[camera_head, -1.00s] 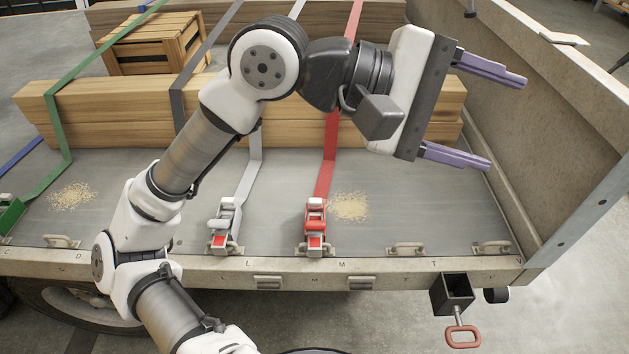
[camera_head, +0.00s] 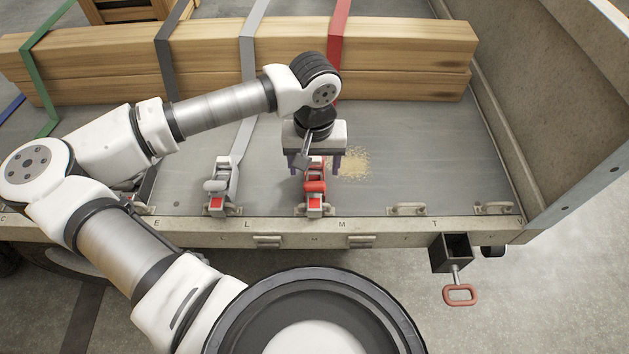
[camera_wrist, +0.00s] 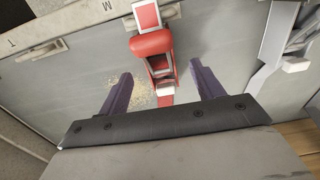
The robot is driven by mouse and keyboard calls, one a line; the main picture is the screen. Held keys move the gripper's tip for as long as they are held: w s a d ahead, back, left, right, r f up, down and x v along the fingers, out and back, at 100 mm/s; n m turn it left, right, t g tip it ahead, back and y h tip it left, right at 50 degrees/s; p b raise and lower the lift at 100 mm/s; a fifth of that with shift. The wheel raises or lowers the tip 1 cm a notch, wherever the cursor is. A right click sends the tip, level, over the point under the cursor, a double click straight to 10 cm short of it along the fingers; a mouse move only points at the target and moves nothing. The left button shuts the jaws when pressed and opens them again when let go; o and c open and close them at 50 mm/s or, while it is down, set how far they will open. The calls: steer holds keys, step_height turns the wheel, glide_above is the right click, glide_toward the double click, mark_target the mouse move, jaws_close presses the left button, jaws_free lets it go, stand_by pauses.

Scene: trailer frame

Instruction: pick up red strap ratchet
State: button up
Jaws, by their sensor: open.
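The red strap ratchet (camera_head: 315,186) sits at the front edge of the trailer bed, at the lower end of the red strap (camera_head: 338,27). My gripper (camera_head: 315,174) points down over it, with one purple finger on each side of the ratchet in the head view. In the wrist view, the red ratchet (camera_wrist: 152,45) lies ahead of and between the two spread fingers of my gripper (camera_wrist: 160,82). The gripper is open and holds nothing. Part of the red strap is hidden behind my wrist.
A grey strap ratchet (camera_head: 219,184) stands to the left, also visible in the wrist view (camera_wrist: 293,42). Long timber beams (camera_head: 420,45) lie behind, and the trailer side wall (camera_head: 560,90) rises at right. Sawdust (camera_head: 353,163) lies beside the gripper.

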steer(key=shift+f+p, duration=0.75)
steer(key=shift+f, duration=2.5)
steer(key=c, duration=1.3)
steer(key=shift+w+r, duration=0.1)
steer(key=shift+r, duration=0.05)
